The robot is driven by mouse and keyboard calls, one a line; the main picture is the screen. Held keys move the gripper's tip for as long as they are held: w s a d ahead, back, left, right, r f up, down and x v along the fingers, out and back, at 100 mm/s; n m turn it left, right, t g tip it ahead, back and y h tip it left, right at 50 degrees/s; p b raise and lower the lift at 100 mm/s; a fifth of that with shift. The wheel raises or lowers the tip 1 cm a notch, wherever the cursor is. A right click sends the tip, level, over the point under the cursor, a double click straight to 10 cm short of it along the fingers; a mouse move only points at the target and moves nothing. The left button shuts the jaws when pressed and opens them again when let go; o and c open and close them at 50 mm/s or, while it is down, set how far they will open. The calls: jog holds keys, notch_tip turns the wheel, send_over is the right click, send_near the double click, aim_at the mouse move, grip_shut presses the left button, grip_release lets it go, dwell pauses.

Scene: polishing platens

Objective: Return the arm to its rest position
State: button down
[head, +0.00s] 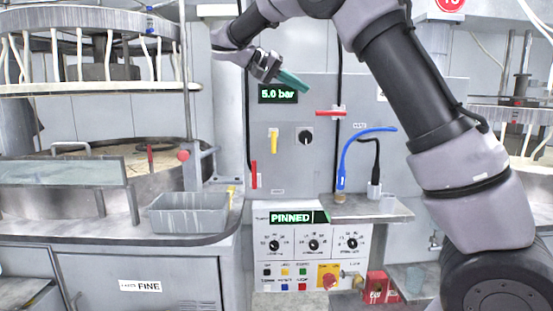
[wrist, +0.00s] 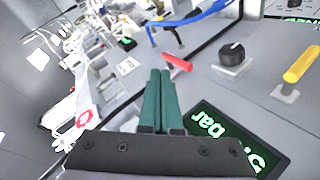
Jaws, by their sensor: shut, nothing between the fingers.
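My gripper (head: 292,82) shows in the head view at upper centre, in front of the grey panel and just above the green-lettered "5.0 bar" display (head: 278,95). Its teal fingers point down and to the right. In the wrist view the two teal fingers (wrist: 160,75) lie side by side, shut, with nothing between them. The display also shows in the wrist view (wrist: 222,140), right of the fingers. My arm is raised and bent, crossing the right half of the head view.
The panel carries a red lever (head: 331,113), a yellow lever (head: 273,141), a black knob (head: 306,137) and a lower red lever (head: 254,174). A blue hose (head: 345,160) rises from a shelf (head: 365,208). A grey bin (head: 189,213) stands left. A "PINNED" display (head: 291,217) tops the control box.

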jog(key=s+d+f+n+g+y, duration=0.1)
jog(key=s+d+f+y, duration=0.1)
jog(key=s+d+y, duration=0.45)
jog(key=s+d+f+n+y, duration=0.15)
jog(key=s+d, duration=0.25)
jog(key=d, duration=0.6)
jog(key=s+f+m+t+y, duration=0.1)
jog(key=s+f+t+y, duration=0.1)
jog(key=s, duration=0.6)
jog(key=s+a+f+m+t+y, duration=0.1)
jog(key=s+f+t+y, duration=0.2)
jog(key=s, duration=0.5)
jog(key=shift+s+a+f+y, duration=0.2)
jog(key=shift+a+f+y, duration=0.05)
jog(key=shift+f+y, duration=0.3)
